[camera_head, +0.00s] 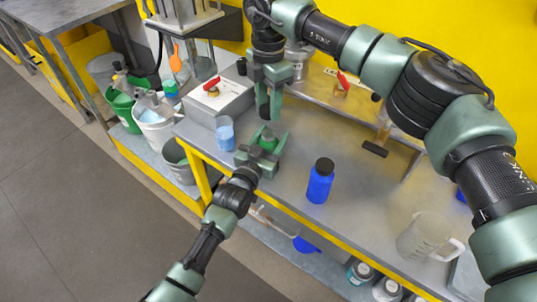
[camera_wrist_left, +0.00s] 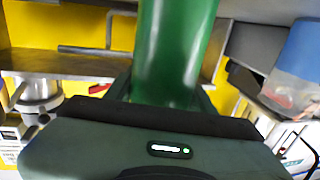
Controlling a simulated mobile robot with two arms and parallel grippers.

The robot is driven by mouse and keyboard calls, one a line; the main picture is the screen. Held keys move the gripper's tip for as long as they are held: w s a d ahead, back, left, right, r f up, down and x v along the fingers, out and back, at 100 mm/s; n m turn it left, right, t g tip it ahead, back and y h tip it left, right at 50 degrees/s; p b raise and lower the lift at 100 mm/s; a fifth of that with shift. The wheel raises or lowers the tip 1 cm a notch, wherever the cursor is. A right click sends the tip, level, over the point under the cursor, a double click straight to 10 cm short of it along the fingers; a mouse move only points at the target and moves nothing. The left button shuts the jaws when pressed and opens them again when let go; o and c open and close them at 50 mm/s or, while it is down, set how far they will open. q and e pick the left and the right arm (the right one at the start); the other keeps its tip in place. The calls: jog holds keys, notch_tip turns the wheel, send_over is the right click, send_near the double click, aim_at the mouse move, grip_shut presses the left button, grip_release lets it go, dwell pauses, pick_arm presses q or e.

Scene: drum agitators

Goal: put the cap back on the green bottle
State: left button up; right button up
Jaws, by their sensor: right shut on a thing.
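The green bottle (camera_head: 268,141) stands near the back left of the grey workbench, its top uncapped as far as I can see. My left gripper (camera_head: 263,155) is around it, a finger on each side. In the left wrist view the green bottle (camera_wrist_left: 175,50) fills the space between the fingers, which look closed against its sides. My right gripper (camera_head: 266,100) points down just above the bottle, shut on a dark cap (camera_head: 264,113). The cap is apart from the bottle and partly hidden by the fingers.
A blue bottle with a black cap (camera_head: 320,181) stands right of the green bottle. A clear jug (camera_head: 425,237) stands at right. The bench's middle is clear.

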pick_arm(q)
grip_shut()
pick_arm(e)
jog(key=shift+f, duration=2.5)
jog(key=shift+f, duration=0.1)
jog(key=shift+f, duration=0.75)
jog(key=shift+f, duration=0.6)
